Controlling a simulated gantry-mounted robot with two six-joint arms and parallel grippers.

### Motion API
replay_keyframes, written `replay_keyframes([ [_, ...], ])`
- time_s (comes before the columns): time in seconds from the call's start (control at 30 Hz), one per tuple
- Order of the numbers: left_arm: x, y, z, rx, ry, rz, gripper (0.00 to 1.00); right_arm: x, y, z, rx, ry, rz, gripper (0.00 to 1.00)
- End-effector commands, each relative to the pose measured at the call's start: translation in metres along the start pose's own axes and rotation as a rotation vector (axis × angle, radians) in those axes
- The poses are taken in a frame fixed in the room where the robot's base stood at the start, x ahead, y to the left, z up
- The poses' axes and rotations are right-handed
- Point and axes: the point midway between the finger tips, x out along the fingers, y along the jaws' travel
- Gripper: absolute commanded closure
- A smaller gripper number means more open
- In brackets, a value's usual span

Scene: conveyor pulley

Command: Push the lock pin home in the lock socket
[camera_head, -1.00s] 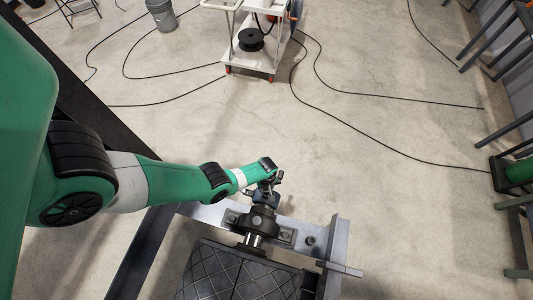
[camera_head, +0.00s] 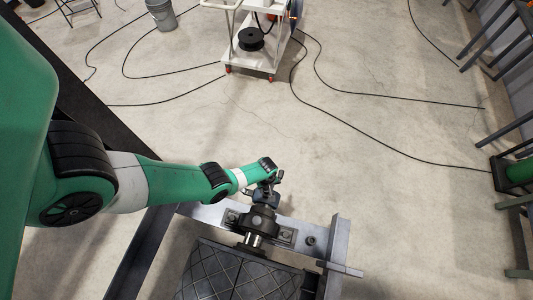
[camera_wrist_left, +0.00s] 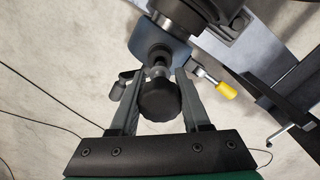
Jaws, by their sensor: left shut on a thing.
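The lock pin, with a round black knob (camera_wrist_left: 160,100), shows in the left wrist view between the fingers of my left gripper (camera_wrist_left: 158,76). Its thin metal stem points into a blue-grey block (camera_wrist_left: 158,48), which looks to be the lock socket; the stem's end is hidden, so I cannot tell how deep it sits. In the head view my left gripper (camera_head: 268,184) is at the blue-grey block beside the black bearing housing (camera_head: 258,219). The gripper is shut on the pin, and its fingertips are small and partly hidden there. My right gripper is not in view.
A yellow-handled lever (camera_wrist_left: 226,90) sticks out right of the gripper in the left wrist view. The steel frame (camera_head: 330,243) and the ribbed pulley drum (camera_head: 235,275) lie below the housing. A white cart (camera_head: 262,45) stands far off on open floor.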

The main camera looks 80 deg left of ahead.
Motion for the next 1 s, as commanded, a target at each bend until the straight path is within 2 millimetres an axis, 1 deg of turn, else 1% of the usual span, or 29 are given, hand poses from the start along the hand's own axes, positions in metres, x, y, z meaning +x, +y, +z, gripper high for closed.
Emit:
replay_keyframes([
  [0.47, 0.0, 0.0, 0.0, 0.0, 0.0, 0.0, 1.0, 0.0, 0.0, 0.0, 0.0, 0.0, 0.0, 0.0],
  [1.0, 0.013, 0.0, 0.0, 0.0, 0.0, 0.0, 1.0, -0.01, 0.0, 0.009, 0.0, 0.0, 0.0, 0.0],
])
